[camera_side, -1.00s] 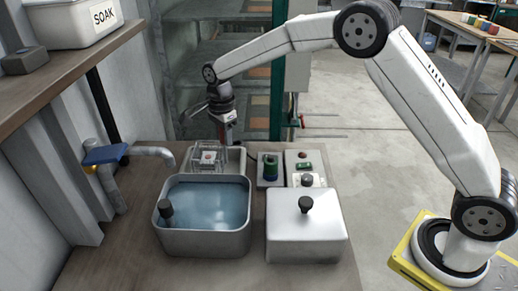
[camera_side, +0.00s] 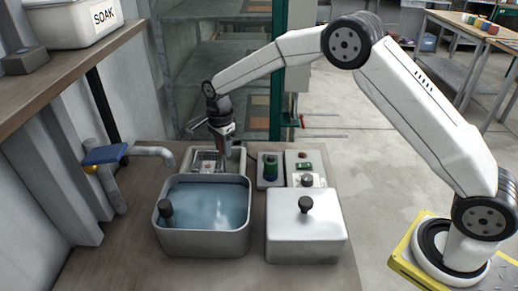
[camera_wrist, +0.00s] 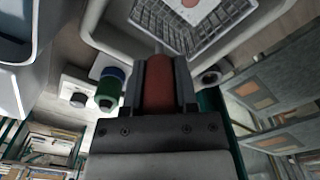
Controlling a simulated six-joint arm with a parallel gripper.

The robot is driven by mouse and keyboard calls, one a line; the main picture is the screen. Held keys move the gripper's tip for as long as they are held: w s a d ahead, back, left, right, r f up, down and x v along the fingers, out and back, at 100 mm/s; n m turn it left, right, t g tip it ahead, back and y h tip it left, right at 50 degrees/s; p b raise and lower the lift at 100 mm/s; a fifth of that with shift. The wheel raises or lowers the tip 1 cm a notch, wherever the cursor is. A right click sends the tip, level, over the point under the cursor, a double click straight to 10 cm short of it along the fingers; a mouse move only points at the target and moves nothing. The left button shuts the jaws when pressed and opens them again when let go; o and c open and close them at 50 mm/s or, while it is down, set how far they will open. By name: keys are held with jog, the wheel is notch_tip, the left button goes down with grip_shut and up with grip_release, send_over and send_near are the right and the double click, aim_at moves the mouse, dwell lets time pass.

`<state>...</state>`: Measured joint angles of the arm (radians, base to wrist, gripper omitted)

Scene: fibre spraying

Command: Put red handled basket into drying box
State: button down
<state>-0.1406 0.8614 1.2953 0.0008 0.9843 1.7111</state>
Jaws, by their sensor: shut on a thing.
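A wire basket (camera_side: 207,164) with a red handle sits low in the opening of a white open box (camera_side: 240,158) behind the water basin. Whether it rests on the floor of that box cannot be told. The basket mesh (camera_wrist: 185,22) also shows in the wrist view, inside the white rim. My gripper (camera_side: 224,148) is above the basket, pointing down and tilted. It is shut on the red handle (camera_wrist: 159,85), which shows between its fingers in the wrist view. No label marks which container is the drying box.
A grey basin (camera_side: 203,243) of water stands in front, with a dark knob at its left. A lidded metal box (camera_side: 305,225) stands to its right. A green and blue container (camera_side: 270,168) and a button panel (camera_side: 303,162) are close on the right. A tap (camera_side: 150,151) is at left.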

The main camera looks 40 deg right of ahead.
jog(key=shift+f, duration=0.1)
jog(key=shift+c, duration=1.9)
grip_release()
notch_tip(320, 180, up, 12)
jog(key=shift+r, duration=0.15)
jog(key=s+d+f+n+t, duration=0.1)
jog(key=s+d+f+n, duration=0.1)
jog(key=s+n, duration=0.4)
jog(key=s+d+f+n, duration=0.3)
jog(key=s+n, duration=0.3)
jog(key=s, duration=0.6)
jog(key=s+d+f+n+t, duration=0.1)
jog(key=s+d+f+n, duration=0.2)
jog(key=s+n, duration=0.3)
jog(key=shift+s+f+t, duration=0.15)
jog(key=shift+s+f, duration=0.1)
jog(key=shift+s, duration=0.6)
jog(key=shift+s+f+t, duration=0.15)
jog(key=shift+s+f, duration=0.1)
jog(key=shift+s, duration=0.6)
